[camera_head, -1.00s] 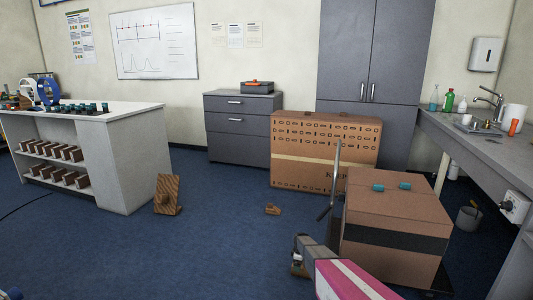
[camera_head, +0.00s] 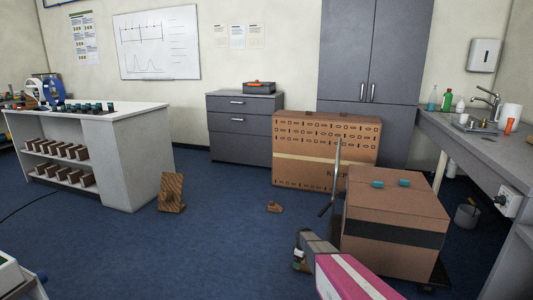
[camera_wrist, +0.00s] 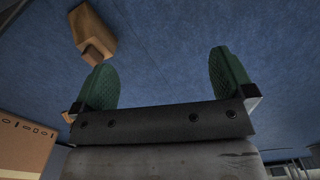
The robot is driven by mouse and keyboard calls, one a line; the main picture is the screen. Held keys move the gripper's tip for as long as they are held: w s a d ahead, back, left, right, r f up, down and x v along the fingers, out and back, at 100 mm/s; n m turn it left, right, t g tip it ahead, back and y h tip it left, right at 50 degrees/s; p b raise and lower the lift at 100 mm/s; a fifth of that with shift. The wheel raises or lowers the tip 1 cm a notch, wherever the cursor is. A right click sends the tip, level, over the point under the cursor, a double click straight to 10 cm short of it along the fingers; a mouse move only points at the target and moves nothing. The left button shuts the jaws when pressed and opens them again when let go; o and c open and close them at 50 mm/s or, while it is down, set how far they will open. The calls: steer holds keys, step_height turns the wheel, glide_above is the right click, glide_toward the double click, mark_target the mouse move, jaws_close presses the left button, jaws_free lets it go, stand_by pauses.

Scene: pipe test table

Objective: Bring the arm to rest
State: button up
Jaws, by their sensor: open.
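My gripper (camera_wrist: 160,82) shows in the wrist view with its two green-padded fingers spread wide apart. Nothing is between them, and the blue floor lies behind. In the head view my gripper (camera_head: 300,252) is at the bottom centre, at the end of my pink and grey arm, over the floor and left of a large brown box. A small brown wooden piece (camera_head: 274,207) lies on the floor beyond it. In the wrist view a brown wooden piece (camera_wrist: 93,30) shows past the left finger.
A brown box (camera_head: 395,215) with teal pieces on top stands right of my arm. A patterned carton (camera_head: 326,150) is behind it. A wooden block (camera_head: 171,192) stands on the floor near the white shelf table (camera_head: 140,160). A grey counter (camera_head: 490,150) runs along the right. The middle floor is open.

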steer(key=s+r+m, duration=1.1)
steer(key=s+r, duration=1.8)
steer(key=s, duration=0.2)
steer(key=shift+r+m, duration=0.15)
steer(key=shift+m, duration=0.15)
